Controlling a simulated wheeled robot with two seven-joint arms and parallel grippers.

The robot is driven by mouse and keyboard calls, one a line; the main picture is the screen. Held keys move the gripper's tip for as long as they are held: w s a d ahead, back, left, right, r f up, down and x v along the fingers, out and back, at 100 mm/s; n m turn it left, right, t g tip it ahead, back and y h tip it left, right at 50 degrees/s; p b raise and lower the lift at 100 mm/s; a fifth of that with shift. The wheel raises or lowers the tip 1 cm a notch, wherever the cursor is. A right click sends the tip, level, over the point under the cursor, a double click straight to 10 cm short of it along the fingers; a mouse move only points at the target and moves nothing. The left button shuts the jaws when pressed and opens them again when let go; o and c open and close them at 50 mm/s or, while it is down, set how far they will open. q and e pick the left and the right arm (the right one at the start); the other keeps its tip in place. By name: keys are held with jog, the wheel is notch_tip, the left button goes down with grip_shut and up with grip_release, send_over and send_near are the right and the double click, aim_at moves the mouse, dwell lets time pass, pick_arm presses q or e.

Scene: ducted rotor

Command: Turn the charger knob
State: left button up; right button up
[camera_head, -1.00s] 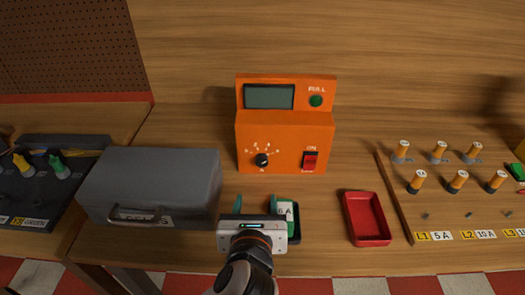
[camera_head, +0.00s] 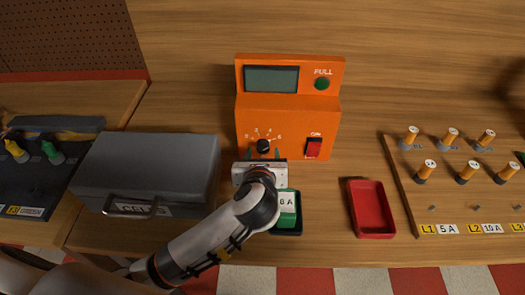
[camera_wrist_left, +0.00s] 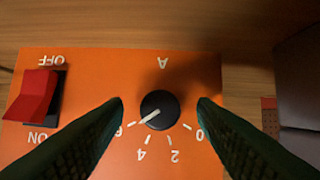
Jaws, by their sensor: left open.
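The orange charger (camera_head: 288,103) stands on the bench with a dark display on top. Its black knob (camera_head: 263,146) sits low on the left of the front, ringed by a printed scale. In the left wrist view the knob (camera_wrist_left: 159,110) lies between the two fingers of my open left gripper (camera_wrist_left: 160,108), with a gap on each side. The knob's white pointer line aims toward the mark beside the 6, which a finger partly hides. In the head view my left gripper (camera_head: 263,156) is just in front of the knob. My right gripper is not in view.
The charger's red switch (camera_head: 314,148) is right of the knob, and a green FULL light (camera_head: 322,84) is above. A green 6 A battery (camera_head: 286,210) sits in front, under my arm. A grey case (camera_head: 150,170) stands left, a red tray (camera_head: 371,210) right.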

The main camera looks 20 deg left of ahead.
pick_arm(q)
jog(key=shift+w+a+f, duration=0.2)
jog(key=shift+w+f, duration=0.05)
jog(key=shift+w, duration=0.3)
jog(key=c, duration=1)
jog(key=shift+o, duration=0.2)
jog(key=shift+d+r+p, duration=0.1)
jog(key=shift+r+p, duration=0.15)
jog(key=shift+p, duration=0.6)
jog(key=shift+f+m+y+p, duration=0.15)
jog(key=shift+m+y+p, duration=0.2)
jog(key=shift+m, duration=0.15)
jog(key=shift+f, duration=0.1)
